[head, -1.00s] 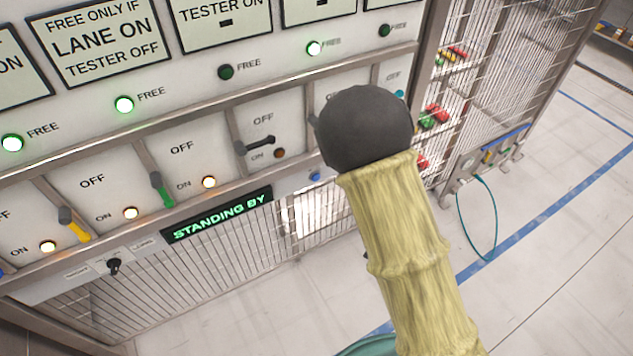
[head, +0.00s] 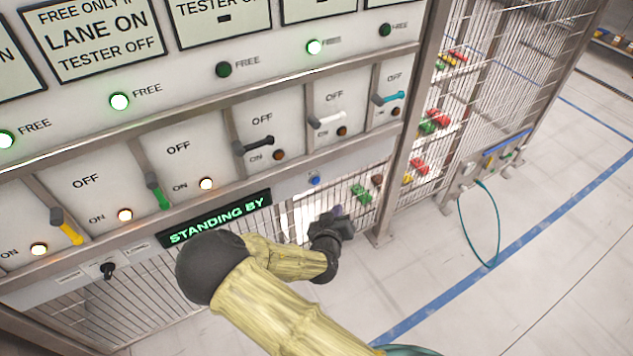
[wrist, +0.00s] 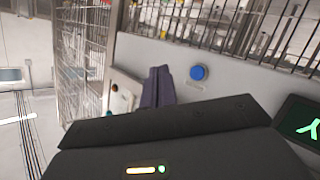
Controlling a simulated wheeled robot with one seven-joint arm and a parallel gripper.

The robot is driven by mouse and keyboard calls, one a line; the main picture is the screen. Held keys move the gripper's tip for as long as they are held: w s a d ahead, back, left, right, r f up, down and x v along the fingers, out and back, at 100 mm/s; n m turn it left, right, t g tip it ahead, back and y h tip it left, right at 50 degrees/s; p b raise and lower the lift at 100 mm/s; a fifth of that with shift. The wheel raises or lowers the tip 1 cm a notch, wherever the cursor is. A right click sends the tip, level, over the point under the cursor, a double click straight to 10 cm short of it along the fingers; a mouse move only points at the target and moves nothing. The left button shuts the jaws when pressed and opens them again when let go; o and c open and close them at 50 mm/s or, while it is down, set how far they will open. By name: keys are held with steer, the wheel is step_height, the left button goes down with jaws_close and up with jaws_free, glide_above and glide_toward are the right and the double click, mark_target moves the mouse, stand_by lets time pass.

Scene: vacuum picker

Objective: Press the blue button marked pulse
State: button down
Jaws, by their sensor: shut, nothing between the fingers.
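The blue button (head: 314,180) is a small round button on the grey strip below the switches, right of the green "STANDING BY" display (head: 217,218). In the wrist view the blue button (wrist: 199,73) shows larger on a pale panel, with a label under it too blurred to read. My gripper (head: 335,212) is below and slightly right of the button in the head view, apart from it. In the wrist view my dark fingers (wrist: 157,82) are together, left of the button, with nothing between them.
Several levers, among them yellow (head: 72,232), green (head: 158,192), black (head: 255,146), white (head: 328,119) and teal (head: 388,98), stick out above the strip. A key switch (head: 107,270) is at lower left. Wire mesh lies below the strip. The floor at right is open.

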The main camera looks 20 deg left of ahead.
steer(key=w+a+b, duration=0.2)
steer(key=w+a, duration=0.3)
steer(key=a, duration=0.1)
steer(key=shift+w+a, duration=0.25)
steer(key=shift+w, duration=0.05)
stand_by(2.0)
steer(key=shift+w+a+b, duration=0.25)
steer(key=shift+a+b, duration=0.1)
steer(key=shift+w+a, duration=0.25)
stand_by(0.8)
steer(key=shift+s+d, duration=0.5)
steer(key=shift+d, duration=0.1)
steer(key=shift+s+d+p, duration=0.55)
steer(key=shift+s+d, duration=1.1)
steer(key=shift+d, duration=0.25)
